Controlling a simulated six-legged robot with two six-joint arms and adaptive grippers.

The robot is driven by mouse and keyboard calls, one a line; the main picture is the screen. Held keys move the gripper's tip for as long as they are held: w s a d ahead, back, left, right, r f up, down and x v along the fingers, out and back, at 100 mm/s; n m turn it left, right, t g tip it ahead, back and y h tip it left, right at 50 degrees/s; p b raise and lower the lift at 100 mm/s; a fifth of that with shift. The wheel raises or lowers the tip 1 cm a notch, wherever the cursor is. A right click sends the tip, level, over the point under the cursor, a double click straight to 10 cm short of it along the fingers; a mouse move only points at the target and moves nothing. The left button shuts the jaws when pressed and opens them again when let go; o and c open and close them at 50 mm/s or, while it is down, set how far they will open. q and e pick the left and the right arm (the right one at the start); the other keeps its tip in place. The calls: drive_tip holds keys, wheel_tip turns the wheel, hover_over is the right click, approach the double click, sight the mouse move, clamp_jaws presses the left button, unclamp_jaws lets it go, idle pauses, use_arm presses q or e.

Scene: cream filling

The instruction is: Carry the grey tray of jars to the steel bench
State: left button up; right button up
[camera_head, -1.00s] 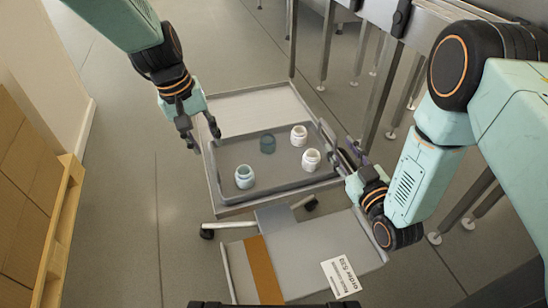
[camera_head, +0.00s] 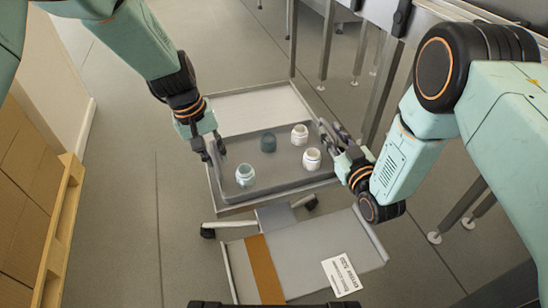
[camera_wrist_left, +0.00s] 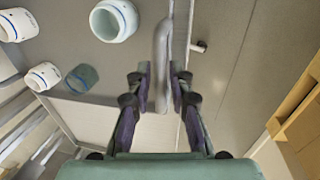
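The grey tray (camera_head: 285,178) rests on a cart. It holds a pale blue jar (camera_head: 245,175), a dark teal glass jar (camera_head: 268,142) and two white jars (camera_head: 299,134) (camera_head: 312,159). My left gripper (camera_head: 213,149) is at the tray's left wall. My right gripper (camera_head: 331,128) is at the tray's right wall. Its fingers straddle that side, but their grip on it is too small to judge.
The steel bench (camera_head: 440,12) with metal legs stands at the upper right. The cart (camera_head: 250,105) has a bare upper surface behind the tray. A pallet of boxes (camera_head: 62,230) stands at the left; floor between is clear.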

use_arm(q)
clamp_jaws()
use_arm(e)
clamp_jaws()
use_arm(q)
drive_tip(key=shift+w+r, duration=0.1)
drive_tip(key=shift+r, duration=0.1)
use_arm(e)
drive_tip(key=shift+r, duration=0.2)
